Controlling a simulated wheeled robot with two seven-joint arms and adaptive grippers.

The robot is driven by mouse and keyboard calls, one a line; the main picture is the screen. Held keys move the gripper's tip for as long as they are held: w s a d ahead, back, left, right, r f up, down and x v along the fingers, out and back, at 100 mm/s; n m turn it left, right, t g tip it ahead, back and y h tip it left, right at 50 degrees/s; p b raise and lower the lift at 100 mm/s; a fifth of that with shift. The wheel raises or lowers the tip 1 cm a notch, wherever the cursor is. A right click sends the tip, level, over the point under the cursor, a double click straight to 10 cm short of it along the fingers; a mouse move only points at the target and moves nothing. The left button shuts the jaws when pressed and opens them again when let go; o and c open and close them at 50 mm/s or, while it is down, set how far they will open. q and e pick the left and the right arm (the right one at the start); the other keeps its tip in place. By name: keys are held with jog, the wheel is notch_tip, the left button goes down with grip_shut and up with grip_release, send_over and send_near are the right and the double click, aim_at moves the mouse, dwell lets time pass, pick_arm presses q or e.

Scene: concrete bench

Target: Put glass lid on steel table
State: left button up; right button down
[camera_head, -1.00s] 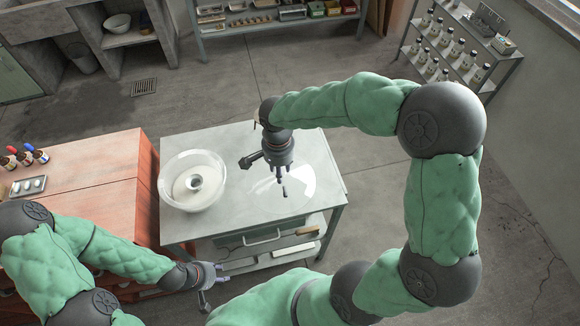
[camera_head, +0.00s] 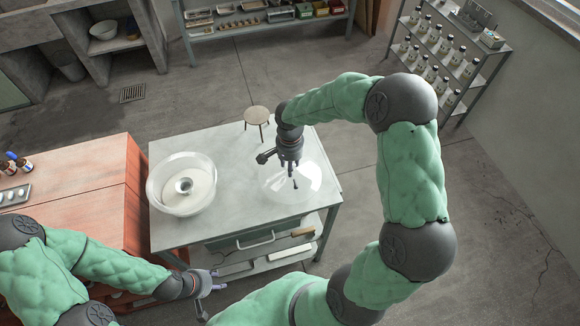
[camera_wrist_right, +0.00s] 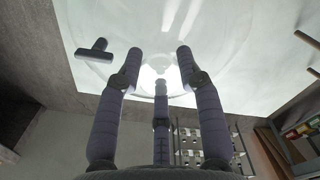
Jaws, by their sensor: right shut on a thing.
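The clear glass lid (camera_head: 309,186) shows as a faint, shiny round disc at the right part of the grey steel table (camera_head: 225,158). My right gripper (camera_head: 294,180) points down at the lid's middle and is shut on it. The lid also fills the upper part of the right wrist view (camera_wrist_right: 225,25), around my fingers (camera_wrist_right: 158,75). The knob is hidden between the fingers. I cannot tell whether the lid touches the table top. My left gripper (camera_head: 212,292) is open and empty, in front of the table's near left corner.
A stool (camera_head: 257,114) stands behind the table. An orange cabinet (camera_head: 85,175) is at the left. The tabletop between bowl and lid is clear.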

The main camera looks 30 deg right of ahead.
jog(key=shift+w+f, duration=0.1)
jog(key=shift+f, duration=0.4)
jog(key=c, duration=1.2)
grip_release()
jog(key=shift+f, duration=0.25)
jog(key=o, duration=0.4)
jog(key=shift+r, duration=0.1)
jog(key=shift+r, duration=0.15)
notch_tip(320, 180, up, 12)
jog(key=p, duration=0.2)
jog(key=shift+p, duration=0.35)
